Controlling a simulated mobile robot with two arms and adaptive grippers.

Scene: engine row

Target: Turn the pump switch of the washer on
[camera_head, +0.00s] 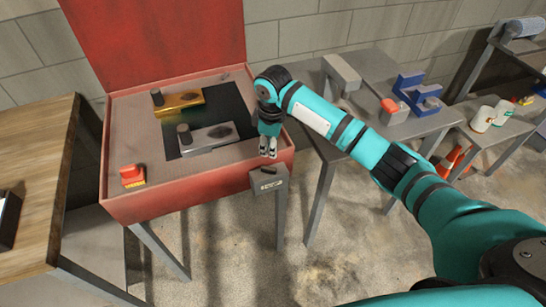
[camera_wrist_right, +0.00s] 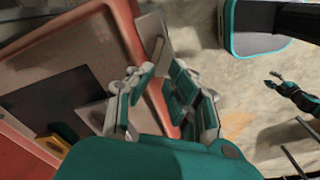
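The washer is a red cabinet (camera_head: 190,200) with its red lid (camera_head: 160,40) raised and a grey top around a dark opening. A grey switch box (camera_head: 265,184) with a small dark handle (camera_head: 268,170) juts from its front right corner. The box also shows in the right wrist view (camera_wrist_right: 150,28), with its handle (camera_wrist_right: 157,48) beyond my fingertips. My right gripper (camera_head: 268,153) points down just above the box, its fingers apart and empty (camera_wrist_right: 161,70). A dark teal arm end, probably my left gripper (camera_wrist_right: 272,81), shows in the wrist view; its finger state is unclear.
A gold block (camera_head: 180,101) and a grey block (camera_head: 208,138) lie over the washer's opening. A red and yellow item (camera_head: 132,176) sits at its front left. A wooden-topped table (camera_head: 38,150) stands left, and a grey table (camera_head: 385,75) with blue parts stands right.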

